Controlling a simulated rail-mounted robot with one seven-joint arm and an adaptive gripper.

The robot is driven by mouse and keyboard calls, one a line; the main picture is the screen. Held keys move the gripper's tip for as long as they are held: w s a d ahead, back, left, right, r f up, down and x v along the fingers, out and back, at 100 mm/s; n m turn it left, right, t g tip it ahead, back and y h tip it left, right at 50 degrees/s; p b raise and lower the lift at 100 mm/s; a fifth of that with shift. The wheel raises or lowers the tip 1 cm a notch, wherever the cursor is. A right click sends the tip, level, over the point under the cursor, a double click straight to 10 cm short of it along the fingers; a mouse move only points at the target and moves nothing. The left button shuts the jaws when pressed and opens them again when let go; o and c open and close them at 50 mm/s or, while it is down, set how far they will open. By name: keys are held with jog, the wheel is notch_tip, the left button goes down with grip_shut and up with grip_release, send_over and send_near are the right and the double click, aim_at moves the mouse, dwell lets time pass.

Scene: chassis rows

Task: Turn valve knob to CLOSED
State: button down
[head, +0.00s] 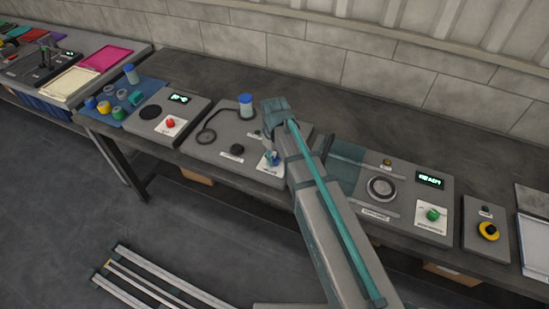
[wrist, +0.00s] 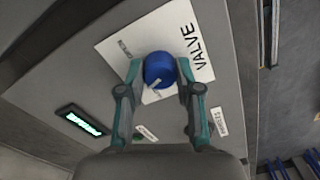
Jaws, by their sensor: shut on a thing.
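The valve knob (wrist: 159,68) is a round blue knob on a white plate (wrist: 113,43) marked VALVE. A pale pointer mark shows on its lower edge in the wrist view. Small lettering on the plate near the knob is too small to read. My gripper (wrist: 160,70) is shut on the knob, one finger on each side. In the head view the knob (head: 272,160) shows as a small blue patch below my gripper (head: 271,153), partly hidden. The white plate (head: 265,170) shows beside it at the panel's front edge.
A green-lit display (wrist: 83,121) and small labels sit near the plate. On the bench, a blue-capped cylinder (head: 246,105) and a dark cable (head: 209,128) lie left of my arm.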

aim_at(274, 158)
jog(key=n, duration=0.5)
dwell(0.5)
jog(key=c, duration=0.8)
grip_release()
jog(key=shift+o, duration=0.2)
notch_tip(274, 158, up, 12)
